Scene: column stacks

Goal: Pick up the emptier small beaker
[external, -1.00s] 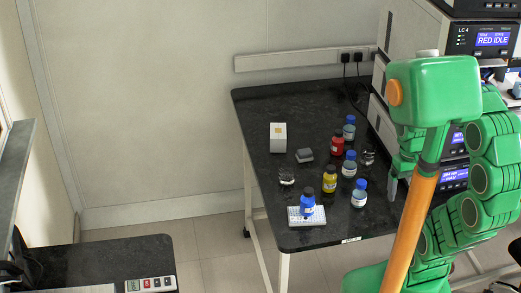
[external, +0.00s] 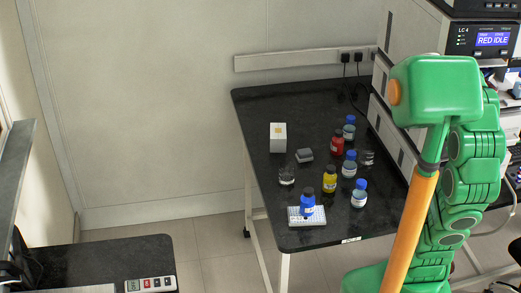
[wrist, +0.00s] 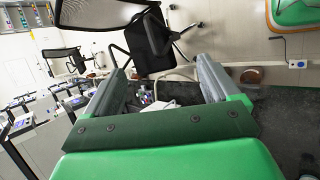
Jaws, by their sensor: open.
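Two small clear glass beakers stand on the dark bench in the external view. One beaker (external: 287,175) is at the left, in front of the grey block. The other beaker (external: 367,157) is at the right, beside the blue-capped bottles. Both are too small to compare their fill levels. My gripper (wrist: 162,76) is open in the wrist view, with its two grey fingers wide apart and nothing held between them. In the external view my gripper is hidden behind my green and orange body parts. No beaker can be made out in the wrist view.
Blue-capped bottles (external: 359,193), a red bottle (external: 337,142) and a yellow bottle (external: 329,179) crowd the bench near the right beaker. A blue bottle (external: 307,204) stands on a white rack (external: 293,217). A white box (external: 278,137) stands farther back.

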